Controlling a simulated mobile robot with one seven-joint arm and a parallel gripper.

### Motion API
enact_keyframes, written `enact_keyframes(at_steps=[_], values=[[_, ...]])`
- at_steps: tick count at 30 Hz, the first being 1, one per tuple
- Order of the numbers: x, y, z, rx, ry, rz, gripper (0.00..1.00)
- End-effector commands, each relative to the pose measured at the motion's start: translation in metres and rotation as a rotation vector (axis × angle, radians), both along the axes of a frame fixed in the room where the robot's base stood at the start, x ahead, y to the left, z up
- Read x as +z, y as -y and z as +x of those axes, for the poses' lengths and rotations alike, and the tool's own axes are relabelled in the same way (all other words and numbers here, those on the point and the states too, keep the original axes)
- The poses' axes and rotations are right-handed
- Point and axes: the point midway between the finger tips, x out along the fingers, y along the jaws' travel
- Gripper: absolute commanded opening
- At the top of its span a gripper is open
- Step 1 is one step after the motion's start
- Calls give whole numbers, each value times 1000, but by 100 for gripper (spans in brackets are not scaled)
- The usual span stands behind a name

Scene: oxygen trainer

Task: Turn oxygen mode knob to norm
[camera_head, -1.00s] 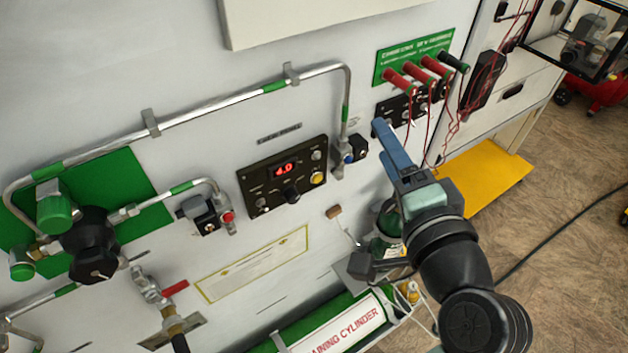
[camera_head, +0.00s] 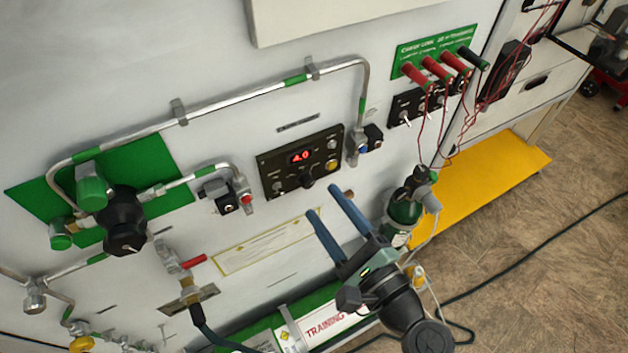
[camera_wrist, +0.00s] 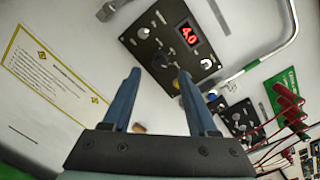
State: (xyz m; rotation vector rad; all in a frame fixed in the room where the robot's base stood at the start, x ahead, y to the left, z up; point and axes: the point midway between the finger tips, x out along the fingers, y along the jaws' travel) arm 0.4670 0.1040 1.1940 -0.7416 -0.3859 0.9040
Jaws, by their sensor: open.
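A dark control panel (camera_head: 264,160) with a red display reading 4.0 is on the white wall. It carries a black knob (camera_head: 307,181), pale knobs or switches at its corners, and a yellow button (camera_head: 330,165). The labels are too small to read, so I cannot tell which control is the oxygen mode knob. My gripper (camera_head: 323,201) is open and empty, its two blue fingers pointing toward the panel from below. In the wrist view the fingertips (camera_wrist: 159,71) appear over the panel's lower part (camera_wrist: 150,47), apparently short of it.
A pipe with green bands (camera_head: 240,95) runs above the panel. A valve with blue and black parts (camera_head: 363,143) is at its right. Red-handled leads (camera_head: 437,68) hang farther right. A green bottle (camera_head: 405,208) stands near my arm. A yellow platform (camera_head: 490,185) lies right.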

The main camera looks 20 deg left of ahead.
Motion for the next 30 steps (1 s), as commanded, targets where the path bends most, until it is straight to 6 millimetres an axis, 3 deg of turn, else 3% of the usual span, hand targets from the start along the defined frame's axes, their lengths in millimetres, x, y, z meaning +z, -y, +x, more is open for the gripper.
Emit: enact_keyframes(at_steps=[7,20,30], values=[[2,-31,22,2,0,-1,59],[-1,-38,27,-1,1,-2,59],[0,-38,27,-1,1,-2,0]])
